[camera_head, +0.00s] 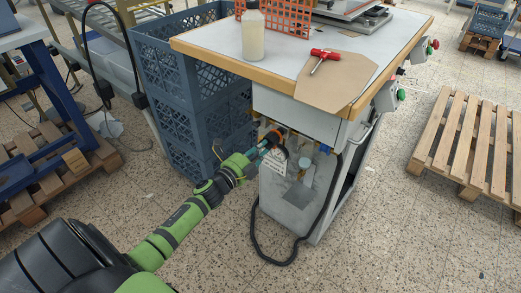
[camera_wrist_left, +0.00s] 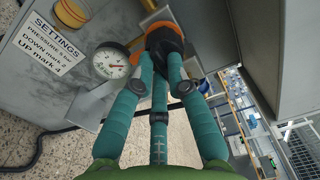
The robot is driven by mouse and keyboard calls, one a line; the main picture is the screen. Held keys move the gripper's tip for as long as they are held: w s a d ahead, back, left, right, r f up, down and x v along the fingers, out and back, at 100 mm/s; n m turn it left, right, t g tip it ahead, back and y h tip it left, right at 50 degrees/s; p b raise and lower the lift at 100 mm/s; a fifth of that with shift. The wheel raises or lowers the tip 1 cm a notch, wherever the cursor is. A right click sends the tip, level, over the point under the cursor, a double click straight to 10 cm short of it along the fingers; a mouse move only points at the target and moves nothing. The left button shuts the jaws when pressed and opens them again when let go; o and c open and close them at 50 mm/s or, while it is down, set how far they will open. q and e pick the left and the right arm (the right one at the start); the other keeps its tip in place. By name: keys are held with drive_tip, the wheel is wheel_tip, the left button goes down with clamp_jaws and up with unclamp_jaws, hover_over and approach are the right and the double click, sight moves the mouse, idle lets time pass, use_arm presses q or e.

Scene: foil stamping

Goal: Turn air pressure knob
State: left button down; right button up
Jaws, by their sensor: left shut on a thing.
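The air pressure knob (camera_wrist_left: 165,38), black with orange, sits beside a round pressure gauge (camera_wrist_left: 111,62) in the left wrist view. My left gripper (camera_wrist_left: 160,72) has teal fingers closed around the knob. In the head view my left gripper (camera_head: 262,146) reaches the knob under the front left of the machine table, where the fingers cover most of it. A settings label (camera_wrist_left: 48,45) about pressure is left of the gauge. My right gripper is not in either view.
The machine table (camera_head: 205,47) carries a bottle (camera_head: 253,35), a red-handled tool (camera_head: 328,55) and cardboard (camera_head: 345,80). Blue crates (camera_head: 185,95) stand close left of my gripper. A black hose (camera_head: 256,232) hangs below. A pallet (camera_head: 465,145) lies right.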

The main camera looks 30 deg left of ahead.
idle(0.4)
use_arm(q)
drive_tip(key=c, duration=1.2)
unclamp_jaws()
drive_tip(key=s, duration=0.8)
drive_tip(key=s+a, duration=0.1)
drive_tip(key=s, duration=0.3)
